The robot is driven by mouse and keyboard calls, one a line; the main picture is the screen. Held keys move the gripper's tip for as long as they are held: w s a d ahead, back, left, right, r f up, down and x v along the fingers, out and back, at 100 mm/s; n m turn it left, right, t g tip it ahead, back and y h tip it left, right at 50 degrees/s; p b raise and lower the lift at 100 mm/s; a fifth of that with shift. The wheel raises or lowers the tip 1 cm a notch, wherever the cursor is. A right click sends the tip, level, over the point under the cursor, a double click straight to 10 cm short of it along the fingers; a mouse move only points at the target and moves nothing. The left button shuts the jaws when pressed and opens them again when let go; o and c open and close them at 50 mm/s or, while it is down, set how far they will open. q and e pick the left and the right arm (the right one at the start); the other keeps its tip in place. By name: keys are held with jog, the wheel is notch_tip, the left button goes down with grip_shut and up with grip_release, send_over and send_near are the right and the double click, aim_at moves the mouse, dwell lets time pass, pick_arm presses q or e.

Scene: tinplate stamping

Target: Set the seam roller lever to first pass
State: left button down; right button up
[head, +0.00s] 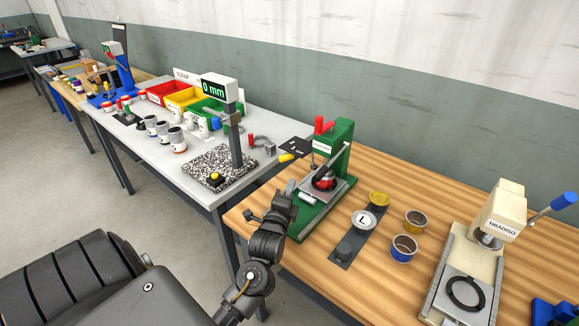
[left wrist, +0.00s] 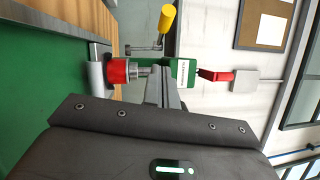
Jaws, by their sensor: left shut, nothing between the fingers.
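The green seaming machine (head: 337,150) stands at the left end of the wooden table. It has a red handle (head: 323,125) at its top and a yellow-gripped crank (head: 286,157) at its side. A red and metal cylindrical part (head: 324,181) sits at its middle. In the left wrist view the yellow grip (left wrist: 168,20), red cylinder (left wrist: 118,71) and red handle (left wrist: 215,74) show sideways. I cannot tell for certain which is the seam roller lever. My left gripper (head: 290,187) is shut and empty, close to the machine's near left side; contact is unclear. My right gripper is out of view.
A dark strip (head: 345,248) with round tooling lies right of the machine, beside two open tins (head: 404,248). A cream press (head: 497,215) with a blue handle stands farther right. The grey table (head: 190,160) at left holds a gauge and coloured bins.

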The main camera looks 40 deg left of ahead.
aim_at(291, 158)
pick_arm(q)
jog(key=w+a, duration=0.1)
jog(key=w, duration=0.1)
jog(key=w+a+r+p, duration=0.1)
jog(key=a, duration=0.1)
jog(key=w+a+p, duration=0.1)
jog(key=w+a, duration=0.1)
jog(key=shift+w+a+r, duration=0.25)
jog(key=shift+w, duration=0.15)
jog(key=shift+a, duration=0.1)
jog(key=shift+w+a, duration=0.25)
jog(key=shift+a, duration=0.8)
jog(key=shift+d, duration=0.1)
